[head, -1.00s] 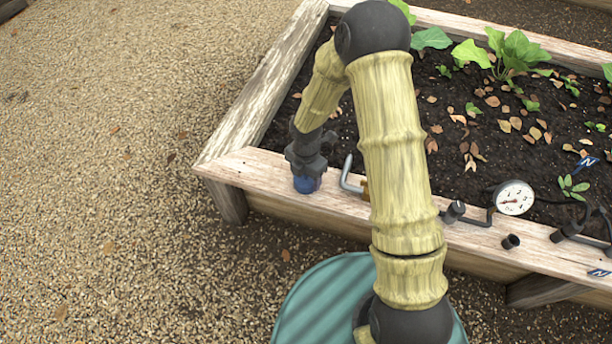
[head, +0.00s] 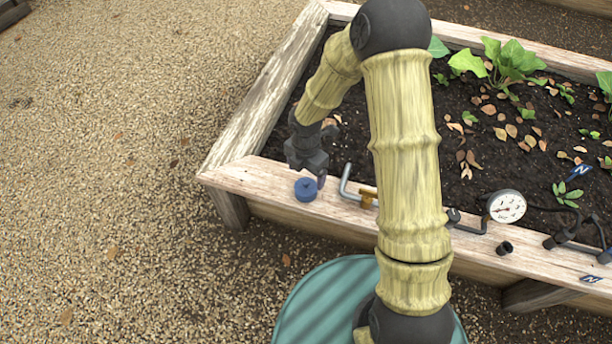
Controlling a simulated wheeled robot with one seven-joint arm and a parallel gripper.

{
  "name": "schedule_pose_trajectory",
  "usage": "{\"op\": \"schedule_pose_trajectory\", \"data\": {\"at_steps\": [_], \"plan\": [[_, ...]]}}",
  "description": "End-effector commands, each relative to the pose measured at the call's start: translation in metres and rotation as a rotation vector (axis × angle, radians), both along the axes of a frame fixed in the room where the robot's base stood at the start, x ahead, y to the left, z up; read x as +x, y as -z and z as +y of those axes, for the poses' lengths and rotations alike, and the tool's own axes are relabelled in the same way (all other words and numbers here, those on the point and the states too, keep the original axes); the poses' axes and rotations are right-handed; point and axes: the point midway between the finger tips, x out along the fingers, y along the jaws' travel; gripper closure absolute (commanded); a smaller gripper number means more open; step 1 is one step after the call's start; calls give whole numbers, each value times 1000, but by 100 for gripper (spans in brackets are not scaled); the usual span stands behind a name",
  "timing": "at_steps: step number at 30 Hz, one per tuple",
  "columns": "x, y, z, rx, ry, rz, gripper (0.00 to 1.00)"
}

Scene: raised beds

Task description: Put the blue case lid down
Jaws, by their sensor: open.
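The blue case lid (head: 305,190) is a small round blue piece. It rests on the front plank of the raised bed (head: 240,178), near its left corner. My gripper (head: 312,178) is open and empty, just above and behind the lid. It looks apart from the lid, though the exact gap is hard to judge from this view.
A bent grey metal piece with a brass fitting (head: 368,198) lies just right of the lid on the plank. Farther right are a round dial gauge (head: 506,206), a small black cap (head: 504,248) and black hose fittings (head: 562,240). Green plants (head: 505,60) grow in the soil behind.

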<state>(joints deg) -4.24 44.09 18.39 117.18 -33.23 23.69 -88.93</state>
Motion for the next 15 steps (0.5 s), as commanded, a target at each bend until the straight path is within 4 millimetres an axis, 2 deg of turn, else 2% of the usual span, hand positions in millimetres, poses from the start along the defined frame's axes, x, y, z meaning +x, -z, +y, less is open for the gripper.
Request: {"op": "schedule_pose_trajectory", "data": {"at_steps": [1, 6, 10, 15], "plan": [[0, -16, -1, 0, 1, -1, 16], [0, -44, 0, 0, 1, -1, 16], [0, -53, -1, -1, 1, 1, 16], [0, -54, 0, -1, 0, 1, 16]]}}
